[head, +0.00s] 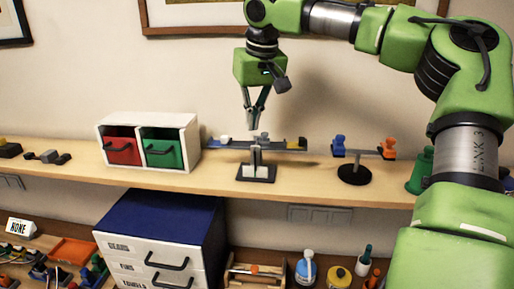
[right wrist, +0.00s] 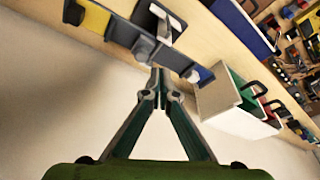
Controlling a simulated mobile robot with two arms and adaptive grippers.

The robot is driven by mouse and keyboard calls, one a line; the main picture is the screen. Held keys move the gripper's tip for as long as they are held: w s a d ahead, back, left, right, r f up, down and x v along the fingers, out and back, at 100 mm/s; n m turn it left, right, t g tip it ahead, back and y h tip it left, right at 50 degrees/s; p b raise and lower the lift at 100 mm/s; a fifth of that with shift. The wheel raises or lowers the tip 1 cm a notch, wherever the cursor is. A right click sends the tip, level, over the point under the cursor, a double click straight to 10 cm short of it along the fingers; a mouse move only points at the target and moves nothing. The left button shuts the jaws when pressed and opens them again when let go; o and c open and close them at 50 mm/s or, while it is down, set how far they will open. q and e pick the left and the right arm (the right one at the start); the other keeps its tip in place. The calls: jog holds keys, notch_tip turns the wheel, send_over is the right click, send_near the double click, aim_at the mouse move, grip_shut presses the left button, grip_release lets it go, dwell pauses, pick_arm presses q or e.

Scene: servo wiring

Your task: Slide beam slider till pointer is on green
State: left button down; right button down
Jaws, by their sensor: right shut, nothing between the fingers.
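A small grey block, seemingly the slider (right wrist: 144,47), sits on the beam near the middle in the right wrist view. My right gripper (head: 254,126) points down just above the beam's middle, shut and empty. In the right wrist view its fingertips (right wrist: 158,88) are close beside the beam; I cannot tell whether they touch. The pointer and any green mark are too small to make out. My left gripper is out of view.
A white box (head: 147,119) with red and green drawers stands left of the beam. A second balance (head: 354,174) with blue and orange pieces stands to its right. A green object (head: 421,172) is further right. The wall is close behind the shelf (head: 310,184).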

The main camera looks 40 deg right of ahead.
aim_at(254, 143)
jog(key=shift+f, duration=0.25)
dwell(0.5)
jog(key=shift+f, duration=1.35)
jog(key=shift+f, duration=0.1)
jog(key=shift+s+d, duration=0.25)
jog(key=shift+s, duration=0.05)
jog(key=shift+w+a+r+p, duration=0.15)
jog(key=shift+r, duration=0.85)
jog(key=shift+w+a+r+p, duration=0.1)
jog(key=shift+w+a+r, duration=0.1)
jog(key=shift+r, duration=0.8)
jog(key=shift+w+a+r+p, duration=0.1)
jog(key=shift+w+r+p, duration=0.05)
jog(key=shift+r, duration=0.85)
